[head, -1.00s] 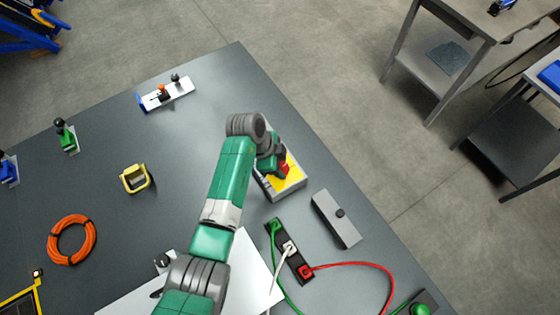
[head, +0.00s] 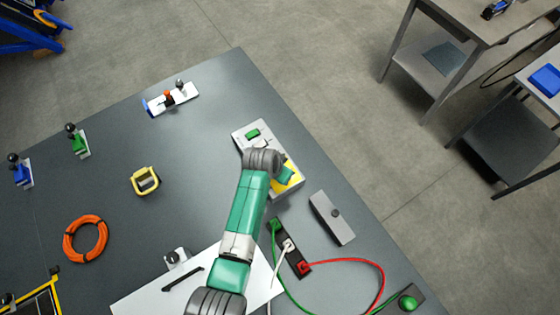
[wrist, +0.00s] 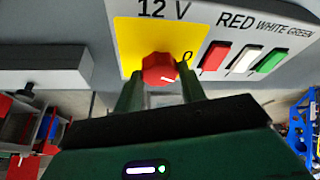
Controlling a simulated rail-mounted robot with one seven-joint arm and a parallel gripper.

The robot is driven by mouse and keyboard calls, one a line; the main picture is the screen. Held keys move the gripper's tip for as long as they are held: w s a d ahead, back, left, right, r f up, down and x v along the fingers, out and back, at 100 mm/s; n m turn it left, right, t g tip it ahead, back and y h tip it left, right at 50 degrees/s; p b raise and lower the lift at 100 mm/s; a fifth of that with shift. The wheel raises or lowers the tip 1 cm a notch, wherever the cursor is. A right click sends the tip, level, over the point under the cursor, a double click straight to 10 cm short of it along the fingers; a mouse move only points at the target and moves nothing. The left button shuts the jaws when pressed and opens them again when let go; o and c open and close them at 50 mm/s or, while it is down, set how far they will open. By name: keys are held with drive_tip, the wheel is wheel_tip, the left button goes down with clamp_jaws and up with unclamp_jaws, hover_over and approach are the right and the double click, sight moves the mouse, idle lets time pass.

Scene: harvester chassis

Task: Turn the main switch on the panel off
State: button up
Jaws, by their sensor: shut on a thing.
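The main switch is a red rotary knob (wrist: 160,69) on a yellow field (wrist: 130,42) marked "12 V" and "0". In the wrist view, my gripper (wrist: 161,88) has its two green fingers on either side of the knob, shut on it. A small white mark shows on the knob's lower right, and the "0" stands at its upper right. The panel (wrist: 225,40) also carries red, white and green rockers to the right. In the head view the panel (head: 240,128) lies on the table, and my arm hides the knob and fingertips.
An orange cable coil (head: 68,240) and a yellow bracket (head: 145,181) lie to the left. Bare tabletop lies left of the panel.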

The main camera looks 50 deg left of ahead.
drive_tip(key=n+y, duration=0.1)
drive_tip(key=n, duration=0.1)
drive_tip(key=n+y+p, duration=0.1)
drive_tip(key=n, duration=0.1)
drive_tip(key=shift+w+d+n+g, duration=0.1)
drive_tip(key=shift+n+g, duration=0.2)
drive_tip(key=shift+n, duration=0.1)
idle(0.5)
drive_tip(key=o, duration=1)
drive_tip(key=shift+c, duration=0.2)
drive_tip(key=p+v, duration=0.1)
drive_tip(key=v, duration=0.6)
drive_tip(key=shift+r, duration=0.4)
drive_tip(key=shift+d, duration=0.15)
